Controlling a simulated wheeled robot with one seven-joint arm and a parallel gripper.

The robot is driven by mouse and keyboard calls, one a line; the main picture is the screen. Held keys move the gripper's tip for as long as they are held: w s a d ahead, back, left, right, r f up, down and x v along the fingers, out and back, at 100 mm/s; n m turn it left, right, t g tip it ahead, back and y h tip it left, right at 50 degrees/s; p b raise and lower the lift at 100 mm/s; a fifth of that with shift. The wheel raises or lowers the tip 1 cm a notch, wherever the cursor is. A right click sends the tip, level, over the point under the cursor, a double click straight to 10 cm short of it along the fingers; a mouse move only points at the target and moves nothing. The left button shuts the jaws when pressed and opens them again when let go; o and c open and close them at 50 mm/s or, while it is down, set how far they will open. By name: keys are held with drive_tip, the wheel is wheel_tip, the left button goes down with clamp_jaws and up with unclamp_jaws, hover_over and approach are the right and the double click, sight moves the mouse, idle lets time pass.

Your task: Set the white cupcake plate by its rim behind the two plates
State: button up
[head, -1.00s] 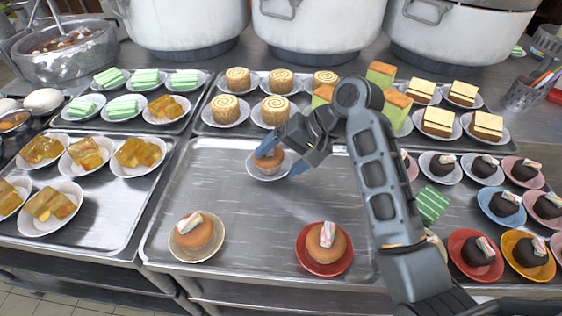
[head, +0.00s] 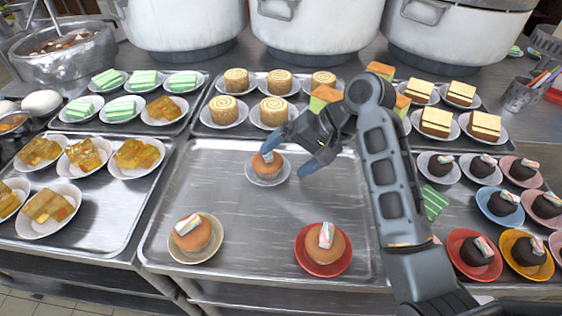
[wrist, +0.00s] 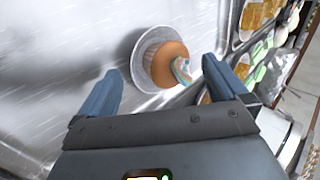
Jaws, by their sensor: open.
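The white cupcake plate (head: 252,178) lies flat on the metal tray with its cupcake (head: 267,164) upright on it. In the head view it sits behind the cream cupcake plate (head: 183,250) at the left and the red cupcake plate (head: 324,270) at the right. My gripper (head: 287,150) is open, just above and behind the white plate. In the wrist view the plate (wrist: 139,60) and cupcake lie beyond and between the spread fingers (wrist: 160,85), apart from them. A striped topping on the cupcake is partly hidden by a finger in the head view.
The metal tray (head: 230,225) has bare room around the white plate. Behind it stand several plates of swirl rolls (head: 275,110). Chocolate cakes (head: 475,252) fill the right side, and jelly plates (head: 135,155) the left tray.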

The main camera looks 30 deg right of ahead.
drive_tip(key=p+v, duration=0.1)
drive_tip(key=v, duration=0.7)
drive_tip(key=shift+d+r, duration=0.25)
drive_tip(key=shift+r, duration=0.1)
drive_tip(key=shift+s, duration=0.1)
